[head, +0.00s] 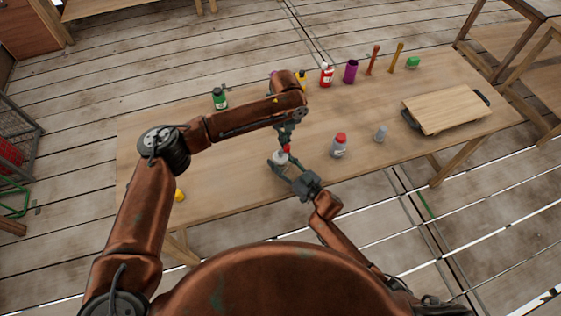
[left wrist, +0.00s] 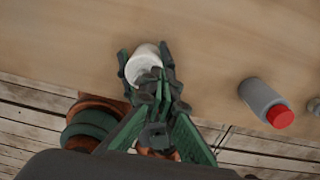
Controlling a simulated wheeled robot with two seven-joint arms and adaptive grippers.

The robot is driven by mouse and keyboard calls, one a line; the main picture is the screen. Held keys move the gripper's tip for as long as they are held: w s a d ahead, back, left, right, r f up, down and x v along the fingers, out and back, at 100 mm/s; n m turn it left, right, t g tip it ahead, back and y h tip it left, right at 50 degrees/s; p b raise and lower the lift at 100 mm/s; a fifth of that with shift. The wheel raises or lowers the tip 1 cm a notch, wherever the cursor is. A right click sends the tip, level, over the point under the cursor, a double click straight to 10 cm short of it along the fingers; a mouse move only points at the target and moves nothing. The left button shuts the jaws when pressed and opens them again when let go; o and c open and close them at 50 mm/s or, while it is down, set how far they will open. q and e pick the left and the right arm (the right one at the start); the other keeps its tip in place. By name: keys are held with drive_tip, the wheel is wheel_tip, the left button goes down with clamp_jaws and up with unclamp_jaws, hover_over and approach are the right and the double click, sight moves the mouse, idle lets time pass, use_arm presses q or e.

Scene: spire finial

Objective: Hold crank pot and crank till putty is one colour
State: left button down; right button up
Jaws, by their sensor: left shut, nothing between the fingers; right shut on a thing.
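The crank pot (head: 280,158) is a small pale pot near the table's front edge, with a red part (head: 287,149) at its top. My right gripper (head: 283,166) is shut around the pot's side, coming from the front. My left gripper (head: 286,141) points down just over the pot, at the red part, with its fingers shut and empty. In the left wrist view the white pot (left wrist: 143,62) sits between the right gripper's dark fingers, and my left fingertips (left wrist: 160,85) overlap its near side. The putty and most of the crank are hidden.
A grey bottle with a red cap (head: 338,149) and a small grey jar (head: 380,133) stand to the right on the table (head: 240,185). A wooden board (head: 447,112) lies farther right. Bottles, a purple cup (head: 350,71) and upright sticks line the back. The table left of the pot is mostly clear.

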use_arm(q)
drive_tip(key=shift+s+d, duration=0.6)
idle(0.8)
drive_tip(key=shift+w, duration=0.25)
wheel_tip(320, 180, up, 7)
idle(0.8)
idle(0.4)
drive_tip(key=shift+w+d+f, duration=0.1)
drive_tip(key=shift+w+f, duration=0.1)
drive_tip(key=shift+f, duration=0.8)
drive_tip(key=shift+w+f, duration=0.2)
drive_tip(key=shift+f, duration=0.8)
drive_tip(key=shift+f, duration=0.2)
idle(0.4)
drive_tip(key=shift+f, duration=1.35)
drive_tip(key=shift+s, duration=0.2)
